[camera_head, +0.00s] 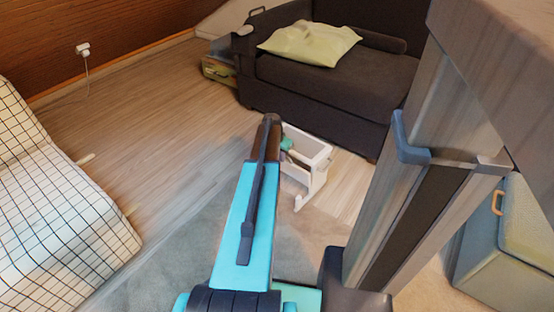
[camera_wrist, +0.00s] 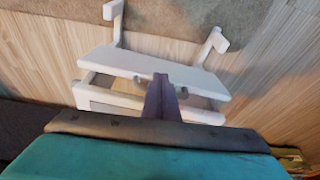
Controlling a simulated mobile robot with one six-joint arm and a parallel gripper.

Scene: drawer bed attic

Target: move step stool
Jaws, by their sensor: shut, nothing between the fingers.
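The white step stool (camera_head: 318,160) stands on the wood floor in front of the dark sofa, beside the edge of the grey rug; my arm hides its left part in the head view. In the wrist view the stool (camera_wrist: 125,62) shows its flat step, a frame below it and two legs reaching toward the rug. My gripper (camera_wrist: 161,82) is shut and empty, its fingers together in front of the step's near edge. I cannot tell whether they touch the stool. In the head view my arm largely hides the gripper.
The dark sofa (camera_head: 320,90) with a pale green pillow (camera_head: 308,44) stands behind the stool. A bed with a checked cover (camera_head: 50,200) is at left. A grey-green box (camera_head: 500,245) is at lower right. Wood floor (camera_head: 150,110) is open between bed and sofa.

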